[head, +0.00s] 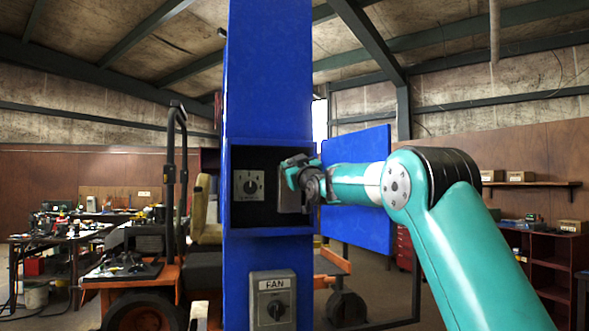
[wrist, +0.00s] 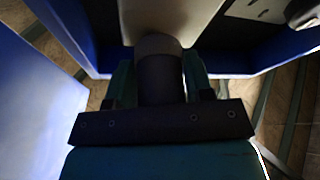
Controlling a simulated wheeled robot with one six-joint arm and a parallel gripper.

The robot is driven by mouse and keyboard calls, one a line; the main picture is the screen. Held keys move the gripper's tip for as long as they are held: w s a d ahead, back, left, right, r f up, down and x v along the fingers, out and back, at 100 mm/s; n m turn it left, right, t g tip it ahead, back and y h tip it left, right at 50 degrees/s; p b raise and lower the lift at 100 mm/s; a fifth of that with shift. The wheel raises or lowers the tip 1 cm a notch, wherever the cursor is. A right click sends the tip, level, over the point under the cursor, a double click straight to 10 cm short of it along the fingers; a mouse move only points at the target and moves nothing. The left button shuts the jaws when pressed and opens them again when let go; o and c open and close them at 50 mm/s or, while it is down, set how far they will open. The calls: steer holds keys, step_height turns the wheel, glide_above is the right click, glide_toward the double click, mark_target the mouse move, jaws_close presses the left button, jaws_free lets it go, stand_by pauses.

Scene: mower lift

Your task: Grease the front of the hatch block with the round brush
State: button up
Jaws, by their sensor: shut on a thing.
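The hatch is an open recess (head: 262,160) in a blue column, its blue door (head: 357,190) swung out to the right. The hatch block looks to be the pale grey block (head: 289,200) at the right inside the recess. A pale grey face (wrist: 185,14), seemingly the same block, fills the top middle of the wrist view. My gripper (head: 303,178) is at the recess's right side, by the block. In the wrist view it is shut on a dark round piece with a grey-brown end, seemingly the round brush (wrist: 158,50). This end meets or overlaps the pale face; I cannot tell whether they touch.
A dial switch (head: 249,185) is inside the recess at left. A FAN switch (head: 273,300) is on the column below. The recess edges and open door stand close around my gripper. An orange mower (head: 150,285) is behind at left, shelves (head: 545,255) at right.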

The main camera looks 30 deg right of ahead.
mark_target(289, 210)
steer(key=shift+s+f+b, duration=0.1)
steer(key=shift+f+b, duration=5.15)
steer(key=shift+b, duration=0.45)
step_height(289, 210, down, 3)
steer(key=b, duration=0.3)
steer(key=shift+f+b, duration=0.2)
steer(key=shift+b, duration=0.1)
steer(key=shift+a+r, duration=0.15)
steer(key=shift+r, duration=0.05)
steer(key=shift+r+p, duration=2.35)
steer(key=shift+r, duration=1.25)
steer(key=shift+c, duration=0.6)
steer(key=shift+w+r+p, duration=0.15)
steer(key=shift+r+p, duration=1.25)
steer(key=shift+r, duration=0.35)
steer(key=shift+w+r+p, duration=0.1)
steer(key=shift+r+p, duration=1.25)
steer(key=shift+r, duration=0.4)
steer(key=shift+f+b, duration=0.15)
steer(key=shift+b, duration=0.2)
steer(key=shift+f, duration=0.1)
step_height(289, 210, down, 14)
steer(key=b, duration=1.3)
steer(key=shift+w+f+b, duration=0.1)
steer(key=shift+b, duration=0.3)
